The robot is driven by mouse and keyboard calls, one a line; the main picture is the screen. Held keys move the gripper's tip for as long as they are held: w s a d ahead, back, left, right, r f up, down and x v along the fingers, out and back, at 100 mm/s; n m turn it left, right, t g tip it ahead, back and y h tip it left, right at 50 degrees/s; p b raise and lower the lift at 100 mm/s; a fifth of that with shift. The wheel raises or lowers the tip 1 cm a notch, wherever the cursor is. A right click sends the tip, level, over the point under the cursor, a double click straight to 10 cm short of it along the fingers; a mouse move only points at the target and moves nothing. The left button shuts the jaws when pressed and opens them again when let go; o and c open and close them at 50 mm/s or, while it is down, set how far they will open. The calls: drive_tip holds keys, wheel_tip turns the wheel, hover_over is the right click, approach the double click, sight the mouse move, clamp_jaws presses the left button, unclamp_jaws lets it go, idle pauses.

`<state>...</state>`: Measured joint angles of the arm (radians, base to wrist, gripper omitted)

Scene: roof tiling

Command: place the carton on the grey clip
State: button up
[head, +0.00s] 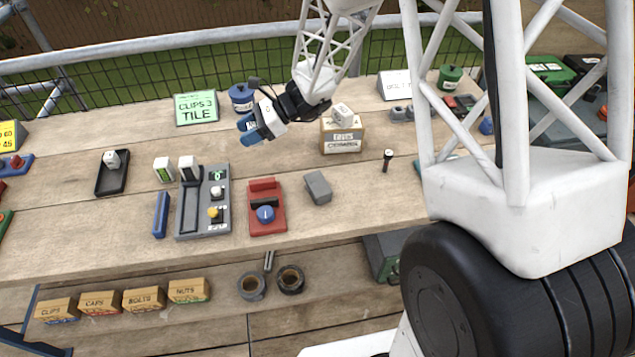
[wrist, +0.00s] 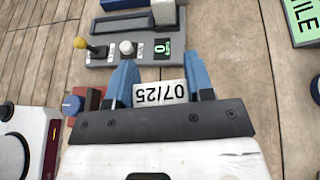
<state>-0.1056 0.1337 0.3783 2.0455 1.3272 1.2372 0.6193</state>
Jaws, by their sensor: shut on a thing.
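My gripper (head: 246,130) hangs above the bench, left of the box with a white block on it. In the wrist view its blue fingers (wrist: 160,92) are shut on a white piece marked 07/25 (wrist: 160,92), seemingly the carton; only this face shows. In the head view the held piece is hidden by the fingers. A plain grey block (head: 318,188) lies tilted on the bench right of the red device; it may be the grey clip, but I cannot tell.
A grey panel with levers and a green display (head: 203,204) stands at left, with a white block (head: 188,168) at its top. A red device with a blue knob (head: 267,207), a cardboard box (head: 342,140) and a green sign (head: 196,108) stand nearby. Bare planks lie between.

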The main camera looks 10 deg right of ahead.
drive_tip(key=s+d, duration=0.5)
drive_tip(key=s, duration=0.4)
drive_tip(key=s+d+m+t, duration=0.1)
drive_tip(key=s+d, duration=0.5)
drive_tip(key=s, duration=0.3)
drive_tip(key=s+d+f, duration=0.1)
drive_tip(key=s+d, duration=0.4)
drive_tip(key=s, duration=0.4)
drive_tip(key=shift+s+d+t, duration=0.2)
drive_tip(key=shift+d+t, duration=0.1)
drive_tip(key=shift+w+f, duration=0.1)
hover_over(311, 185)
drive_tip(key=shift+w+f, duration=0.15)
drive_tip(key=shift+f, duration=0.6)
drive_tip(key=shift+f, duration=0.15)
drive_tip(key=shift+f, duration=1.6)
drive_tip(key=shift+f, duration=0.15)
drive_tip(key=o, duration=0.9)
